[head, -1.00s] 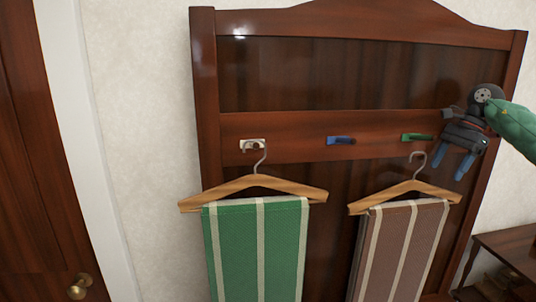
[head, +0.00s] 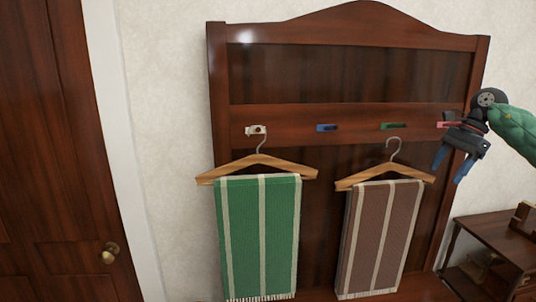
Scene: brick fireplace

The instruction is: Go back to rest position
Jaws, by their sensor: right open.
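My right gripper (head: 450,168) is at the right, in front of the rack's right post. Its blue fingers are apart, point down and hold nothing. A wooden hanger (head: 258,162) with a green striped towel (head: 258,235) hangs below the white hook (head: 255,130). A second hanger (head: 386,172) with a brown striped towel (head: 380,235) hangs below the green hook (head: 393,126); I cannot tell exactly how its metal loop meets that hook. My left gripper is out of view.
The dark wooden rack (head: 350,88) also has a blue hook (head: 327,127) and a pink hook (head: 447,125), partly behind my gripper. A small wooden table (head: 495,236) stands at lower right. A door (head: 45,160) is at left.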

